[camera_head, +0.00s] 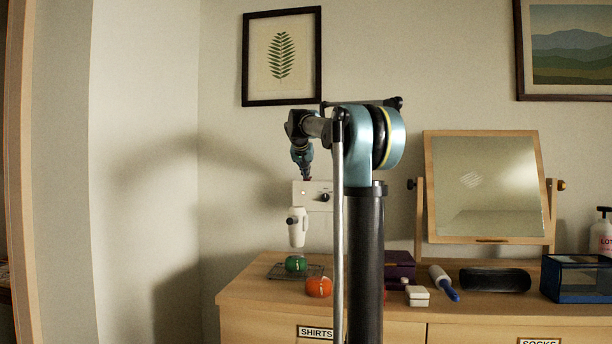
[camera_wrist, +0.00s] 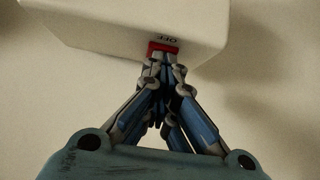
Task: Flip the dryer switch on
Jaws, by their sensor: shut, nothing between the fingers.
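My gripper (camera_head: 306,176) points down at the top of the box. In the wrist view the box (camera_wrist: 110,22) fills the top, with a red switch (camera_wrist: 163,47) on its edge beside the label OFF. My gripper (camera_wrist: 161,62) is shut and empty, its tips right at the red switch. I cannot tell whether they touch it. The tips hide part of the switch.
A framed leaf picture (camera_head: 282,57) hangs above.

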